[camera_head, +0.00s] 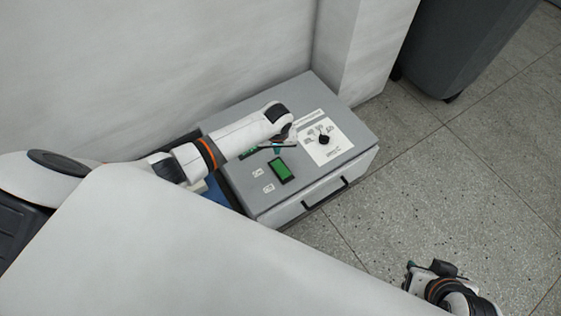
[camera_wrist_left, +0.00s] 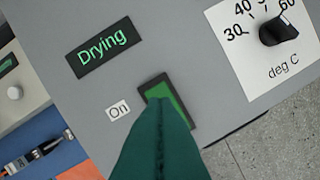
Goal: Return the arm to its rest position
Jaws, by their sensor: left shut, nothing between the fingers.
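My left arm reaches in from the left over a grey box-shaped unit (camera_head: 235,180) with a control panel. My left gripper (camera_head: 283,148) is above the panel, between the green display and the dial; its teal fingers (camera_wrist_left: 160,140) are shut and empty. In the left wrist view the fingers overlap the lower part of a green switch (camera_wrist_left: 165,92) beside an "On" label (camera_wrist_left: 118,108); I cannot tell whether they touch it. The switch also shows in the head view (camera_head: 282,170). My right gripper (camera_head: 425,268) is low at the bottom right, its jaws unclear.
A "Drying" display (camera_wrist_left: 103,50) and a black temperature dial (camera_head: 323,139) sit on the panel. The unit has a black front handle (camera_head: 325,192). A pale wall (camera_head: 150,70) stands behind, a grey bin (camera_head: 460,45) at the back right. The speckled floor (camera_head: 450,180) is clear.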

